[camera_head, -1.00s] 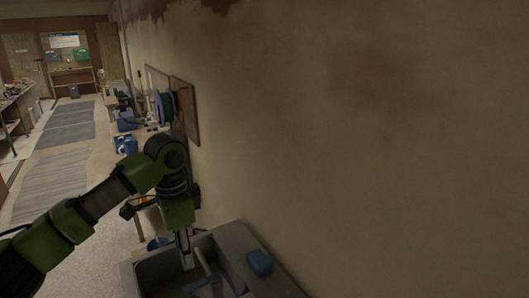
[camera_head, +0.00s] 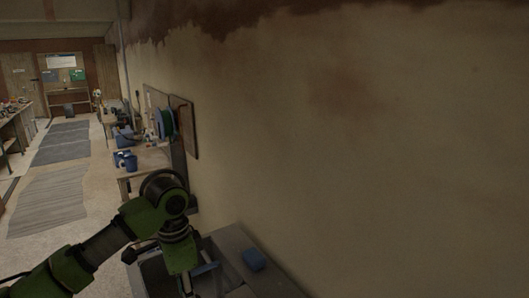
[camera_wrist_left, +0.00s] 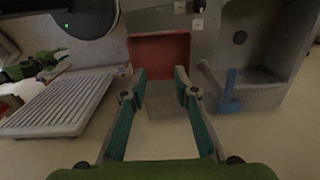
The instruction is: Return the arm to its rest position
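My left arm comes in from the lower left in the head view, its green wrist pointing down over the sink. My left gripper (camera_head: 186,285) is at the bottom edge there, partly cut off. In the left wrist view my left gripper (camera_wrist_left: 160,75) is open, with its two teal-padded fingers apart and nothing between them.
The wrist view shows a red tray (camera_wrist_left: 160,40), a sink basin (camera_wrist_left: 262,45) and a ribbed drainboard (camera_wrist_left: 65,105).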

